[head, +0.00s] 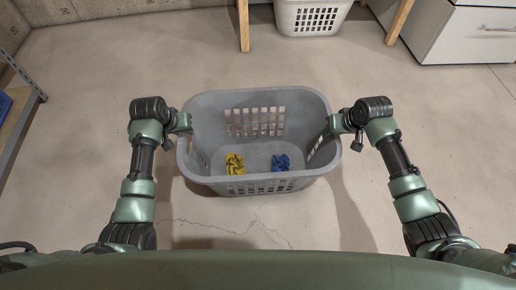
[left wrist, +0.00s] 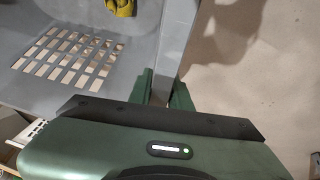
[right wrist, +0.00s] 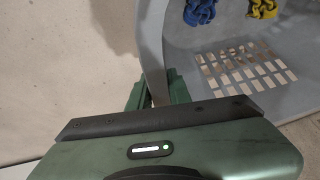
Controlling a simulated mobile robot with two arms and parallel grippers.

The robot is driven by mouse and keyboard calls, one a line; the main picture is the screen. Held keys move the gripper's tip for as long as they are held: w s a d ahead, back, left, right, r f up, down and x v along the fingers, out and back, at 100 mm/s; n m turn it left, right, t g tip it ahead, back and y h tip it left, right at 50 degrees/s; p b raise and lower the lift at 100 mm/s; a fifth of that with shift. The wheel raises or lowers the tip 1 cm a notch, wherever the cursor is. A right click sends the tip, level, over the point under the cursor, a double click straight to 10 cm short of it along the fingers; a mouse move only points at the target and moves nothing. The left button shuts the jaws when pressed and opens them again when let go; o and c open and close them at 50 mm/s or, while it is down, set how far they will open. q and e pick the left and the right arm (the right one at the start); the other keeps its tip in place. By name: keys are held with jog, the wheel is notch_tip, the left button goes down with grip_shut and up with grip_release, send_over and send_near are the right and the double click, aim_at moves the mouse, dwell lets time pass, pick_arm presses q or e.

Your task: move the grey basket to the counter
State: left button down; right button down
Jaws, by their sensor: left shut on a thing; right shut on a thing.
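The grey basket (head: 258,184) is held level between my two arms in the head view, with its shadow on the floor around it. A yellow crumpled cloth (head: 235,163) and a blue crumpled cloth (head: 281,162) lie inside it. My left gripper (head: 187,125) is shut on the basket's left rim; the left wrist view shows the grey wall (left wrist: 174,45) between its fingers. My right gripper (head: 334,126) is shut on the right rim; the right wrist view shows that wall (right wrist: 151,50) between its fingers. No counter can be made out with certainty.
A second, lighter basket (head: 311,16) stands on the floor at the back between wooden legs (head: 400,18). A white drawer cabinet (head: 465,34) is at the back right. A metal shelf (head: 22,120) stands at the left edge. The floor between is clear.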

pick_arm(q)
jog(key=shift+r, duration=0.25)
pick_arm(e)
jog(key=shift+r, duration=0.2)
